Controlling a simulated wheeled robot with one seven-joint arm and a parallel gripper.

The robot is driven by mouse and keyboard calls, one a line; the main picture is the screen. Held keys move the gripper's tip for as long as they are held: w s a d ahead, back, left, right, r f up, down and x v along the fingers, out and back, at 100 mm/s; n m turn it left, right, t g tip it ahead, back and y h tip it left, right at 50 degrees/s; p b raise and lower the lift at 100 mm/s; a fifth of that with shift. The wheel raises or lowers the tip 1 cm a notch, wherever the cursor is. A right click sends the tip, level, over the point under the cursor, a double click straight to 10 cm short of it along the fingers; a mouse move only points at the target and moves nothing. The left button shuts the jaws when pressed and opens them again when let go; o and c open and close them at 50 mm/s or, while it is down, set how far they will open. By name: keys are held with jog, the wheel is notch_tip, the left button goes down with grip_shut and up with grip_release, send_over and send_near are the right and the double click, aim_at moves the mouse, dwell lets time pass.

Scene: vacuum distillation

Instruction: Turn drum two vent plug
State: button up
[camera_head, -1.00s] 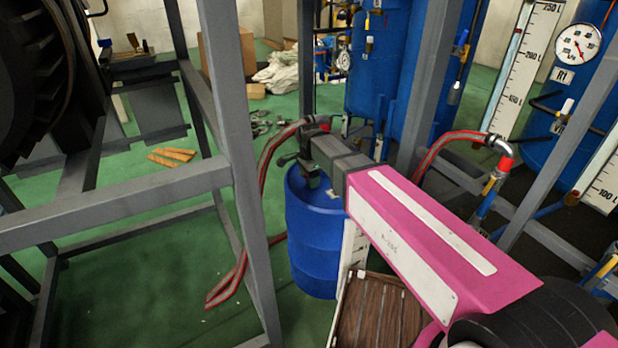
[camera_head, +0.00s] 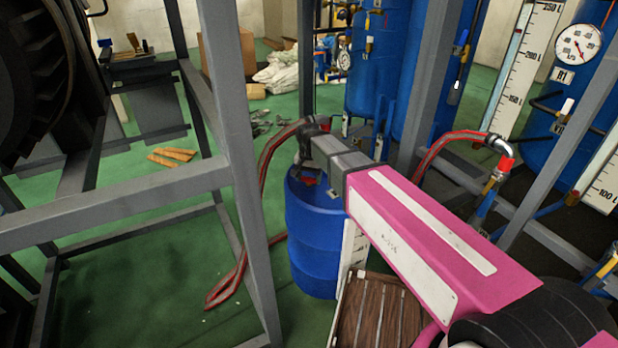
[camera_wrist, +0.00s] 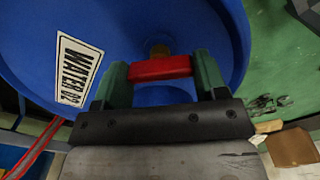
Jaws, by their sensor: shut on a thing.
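A blue drum (camera_head: 318,245) stands on the green floor behind a grey frame post, partly covered by my arm. In the wrist view its blue top (camera_wrist: 200,25) fills much of the picture and bears a white label reading "WATER 02" (camera_wrist: 76,70). A red vent plug handle (camera_wrist: 160,68) sits between my green fingertips, with a small brass part (camera_wrist: 160,50) just beyond it. My gripper (camera_wrist: 160,72) is shut on the red handle. In the head view the gripper (camera_head: 308,180) is over the drum top, and a bit of red shows there.
A grey steel frame (camera_head: 240,150) stands left of the drum. Red hoses (camera_head: 262,190) run close beside it. Blue tanks (camera_head: 385,70) and a gauge (camera_head: 578,45) stand behind. A wooden crate (camera_head: 375,315) is in front of the drum.

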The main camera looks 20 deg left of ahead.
aim_at(309, 177)
jog(key=n, duration=1.1)
jog(key=shift+n, duration=1.9)
jog(key=o, duration=0.9)
jog(key=shift+o, duration=0.2)
jog(key=shift+r, duration=0.15)
notch_tip(309, 177, up, 10)
jog(key=shift+r, duration=0.25)
